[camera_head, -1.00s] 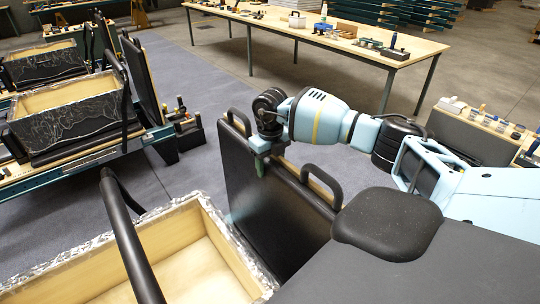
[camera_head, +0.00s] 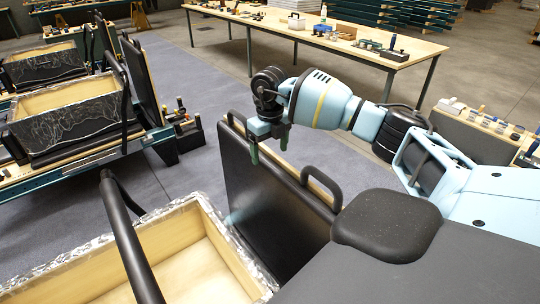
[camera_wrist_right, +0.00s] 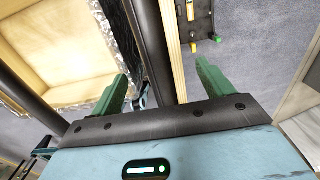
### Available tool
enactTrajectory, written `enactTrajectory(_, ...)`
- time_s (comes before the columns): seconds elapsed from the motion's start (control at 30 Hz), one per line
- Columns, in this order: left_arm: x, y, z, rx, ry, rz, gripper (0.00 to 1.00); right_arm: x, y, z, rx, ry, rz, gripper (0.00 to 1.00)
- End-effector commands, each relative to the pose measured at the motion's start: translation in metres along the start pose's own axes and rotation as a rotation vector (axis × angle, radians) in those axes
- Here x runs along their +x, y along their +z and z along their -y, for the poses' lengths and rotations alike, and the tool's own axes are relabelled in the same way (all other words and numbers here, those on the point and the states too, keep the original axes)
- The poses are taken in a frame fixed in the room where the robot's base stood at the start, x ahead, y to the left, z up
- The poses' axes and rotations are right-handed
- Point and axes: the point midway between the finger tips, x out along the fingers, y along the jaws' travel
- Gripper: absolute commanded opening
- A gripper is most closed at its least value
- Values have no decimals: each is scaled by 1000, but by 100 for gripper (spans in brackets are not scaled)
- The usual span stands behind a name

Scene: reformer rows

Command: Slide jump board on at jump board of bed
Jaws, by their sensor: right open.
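The jump board is a black padded panel (camera_head: 265,205) with a pale wooden edge and black loop handles on top. It stands upright in the middle of the head view; its lower end is hidden. My right gripper (camera_head: 268,147) hangs over its top edge, between the two handles. Its green fingers are apart. In the right wrist view my gripper (camera_wrist_right: 162,70) is open, with the board's edge (camera_wrist_right: 173,45) between its fingers; I cannot tell whether they touch it. The nearest bed (camera_head: 190,215) is a wooden frame with silvery wrapping, close left of the board. My left gripper is not in view.
A black curved bar (camera_head: 128,240) rises over the nearest bed. Another bed with a similar panel (camera_head: 146,80) stands to the left. A long workbench (camera_head: 400,62) with tools is behind. Grey floor matting (camera_head: 205,75) lies clear between them.

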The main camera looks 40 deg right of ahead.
Motion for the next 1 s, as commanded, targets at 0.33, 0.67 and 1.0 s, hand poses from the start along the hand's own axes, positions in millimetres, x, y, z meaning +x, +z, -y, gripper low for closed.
enactTrajectory(0.33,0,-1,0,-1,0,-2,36,-21,0,0,0,0,0,80)
enactTrajectory(0.67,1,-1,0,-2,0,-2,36,-21,0,0,0,0,1,80)
enactTrajectory(1.0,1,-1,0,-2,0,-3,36,-21,0,0,0,0,0,80)
